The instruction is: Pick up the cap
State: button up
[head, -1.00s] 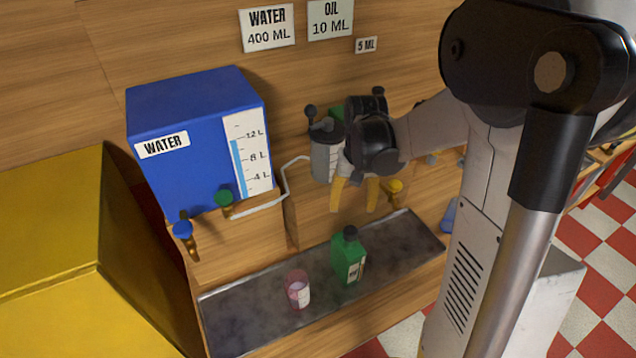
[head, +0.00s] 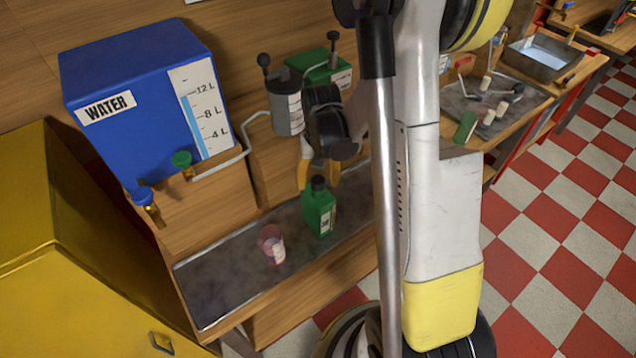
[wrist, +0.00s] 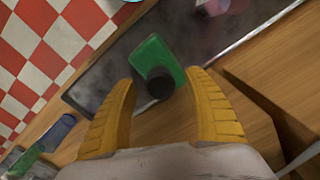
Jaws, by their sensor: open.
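The black cap (head: 318,183) sits on top of the green bottle (head: 319,212), which stands upright on the grey metal tray. In the wrist view the cap (wrist: 160,84) shows between my two yellow fingers, with the green bottle (wrist: 153,55) beyond it. My gripper (head: 318,180) is open and empty, its fingers pointing down close to the bottle's top. In the wrist view my gripper's fingers (wrist: 161,79) are on either side of the cap, with gaps showing on both sides. I cannot tell whether the fingertips reach the cap's height.
A pink cup (head: 271,245) stands left of the bottle on the tray (head: 222,280). A blue water tank (head: 120,75) with taps and a grey dispenser (head: 286,108) stand behind. A yellow cabinet (head: 45,230) is at the left. Checkered floor (head: 560,230) is open at the right.

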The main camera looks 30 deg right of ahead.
jog(key=shift+c, duration=0.3)
jog(key=c, duration=0.8)
jog(key=shift+c, duration=0.3)
jog(key=shift+r, duration=0.15)
